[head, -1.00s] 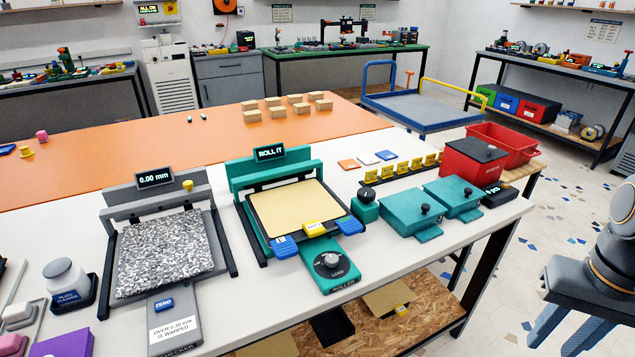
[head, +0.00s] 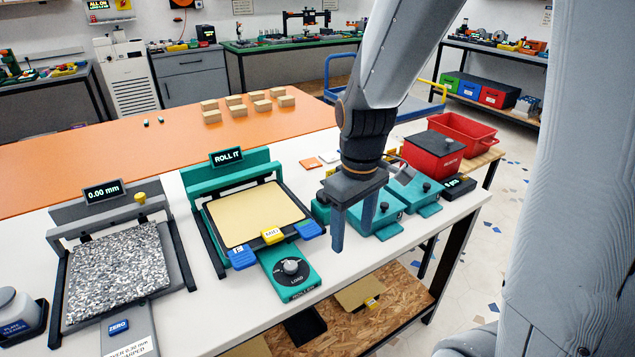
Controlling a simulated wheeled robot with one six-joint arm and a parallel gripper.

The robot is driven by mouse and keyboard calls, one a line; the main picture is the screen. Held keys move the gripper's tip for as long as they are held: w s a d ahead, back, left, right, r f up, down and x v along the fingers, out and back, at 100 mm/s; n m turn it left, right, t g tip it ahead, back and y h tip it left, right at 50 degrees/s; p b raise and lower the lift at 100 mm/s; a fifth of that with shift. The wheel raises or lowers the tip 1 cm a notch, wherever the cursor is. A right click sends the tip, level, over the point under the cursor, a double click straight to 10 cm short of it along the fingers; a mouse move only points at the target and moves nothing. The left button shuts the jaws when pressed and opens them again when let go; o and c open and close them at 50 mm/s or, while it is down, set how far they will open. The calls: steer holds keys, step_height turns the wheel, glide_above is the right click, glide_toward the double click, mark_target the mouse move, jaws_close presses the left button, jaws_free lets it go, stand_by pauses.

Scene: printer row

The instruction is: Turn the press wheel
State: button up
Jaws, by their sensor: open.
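The teal press (head: 231,176) with the "ROLL IT" display stands on the white bench in the head view, a tan sheet (head: 254,211) on its bed. A round dark knob marked "LOAD" (head: 290,268) sits on the press's front teal panel; it may be the press wheel, but I cannot tell. My gripper (head: 353,238) points down with its two blue-grey fingers apart and nothing between them. It is right of the knob, apart from it, in front of the teal boxes. A small teal block with a black knob, visible earlier, is mostly hidden behind my gripper.
Teal lidded boxes (head: 427,190) and a red bin (head: 465,133) stand to the right. A grey gauge (head: 121,317) reading 0.00 mm is on the left. Wooden blocks (head: 236,111) lie on the orange surface behind. The bench's front edge is close below my gripper.

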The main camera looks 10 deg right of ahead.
steer(key=w+r+n+p, duration=0.1)
steer(key=w+n+p, duration=0.1)
steer(key=w+n, duration=0.4)
steer(key=w+r+n+p, duration=0.2)
steer(key=w+n+p, duration=0.1)
steer(key=w+n, duration=0.3)
steer(key=w+r+n+p, duration=0.1)
steer(key=w+n+p, duration=0.2)
steer(key=w+n, duration=0.3)
steer(key=shift+w+a+r+n, duration=0.1)
steer(key=shift+w+r+n, duration=0.05)
steer(key=shift+n, duration=0.6)
steer(key=shift+w+a+r+n, duration=0.1)
steer(key=shift+w+n, duration=0.05)
steer(key=shift+n, duration=0.6)
steer(key=shift+w+n, duration=0.5)
steer(key=shift+n, duration=0.3)
steer(key=shift+w+f+p, duration=0.1)
steer(key=shift+f+p, duration=0.1)
steer(key=shift+p, duration=0.15)
steer(key=shift+f+p, duration=1.2)
steer(key=shift+f, duration=2.55)
steer(key=c, duration=1.1)
